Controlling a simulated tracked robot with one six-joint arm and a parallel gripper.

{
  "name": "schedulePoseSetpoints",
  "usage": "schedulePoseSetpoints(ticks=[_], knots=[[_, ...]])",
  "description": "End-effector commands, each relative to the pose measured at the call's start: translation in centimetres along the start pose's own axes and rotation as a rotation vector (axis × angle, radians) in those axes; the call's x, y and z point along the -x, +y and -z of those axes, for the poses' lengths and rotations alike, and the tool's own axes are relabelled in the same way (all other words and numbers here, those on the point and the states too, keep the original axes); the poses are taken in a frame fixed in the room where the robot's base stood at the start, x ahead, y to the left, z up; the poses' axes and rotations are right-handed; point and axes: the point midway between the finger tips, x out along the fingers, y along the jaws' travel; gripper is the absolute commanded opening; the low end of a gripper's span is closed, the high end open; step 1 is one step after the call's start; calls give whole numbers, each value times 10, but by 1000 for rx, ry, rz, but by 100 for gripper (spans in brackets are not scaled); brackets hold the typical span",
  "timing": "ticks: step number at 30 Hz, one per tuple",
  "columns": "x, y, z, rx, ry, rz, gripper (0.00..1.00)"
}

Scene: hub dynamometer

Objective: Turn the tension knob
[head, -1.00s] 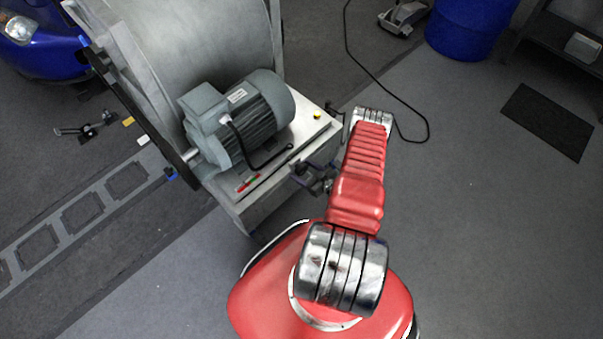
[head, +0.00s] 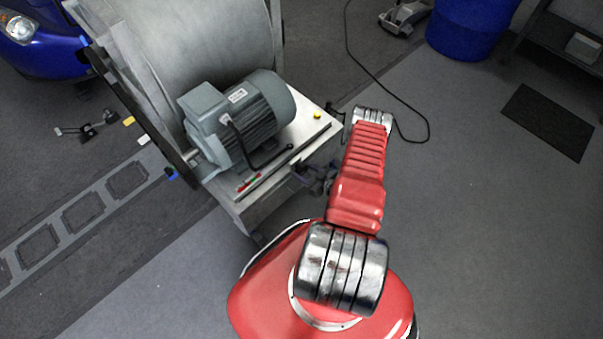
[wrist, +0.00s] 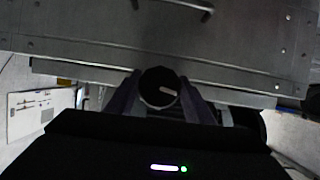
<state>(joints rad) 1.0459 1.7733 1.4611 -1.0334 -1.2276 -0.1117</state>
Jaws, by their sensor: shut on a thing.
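The round dark tension knob (wrist: 157,99) is in the middle of the wrist view, with a short pale mark on its face pointing right. My gripper (wrist: 159,87) has one finger on each side of the knob and is shut on it. In the head view my gripper (head: 304,170) is at the right side of the metal motor stand (head: 240,213), below its top plate. The knob cannot be made out in the head view. A metal panel of the stand (wrist: 150,45) fills the upper wrist view.
A grey motor (head: 243,120) sits on the stand beside a large drum (head: 190,40). A yellow button (head: 317,115) and red and green controls (head: 248,183) are on the stand. A black cable (head: 385,85) lies on the floor to the right. The right floor is mostly open.

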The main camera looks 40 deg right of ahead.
Motion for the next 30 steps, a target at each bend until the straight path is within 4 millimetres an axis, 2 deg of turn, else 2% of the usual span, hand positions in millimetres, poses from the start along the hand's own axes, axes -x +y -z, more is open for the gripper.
schedulePoseSetpoints(ticks=[14,30], knots=[[-1,-4,-4,230,-9,-89,25],[0,-4,-5,692,-9,-279,25]])
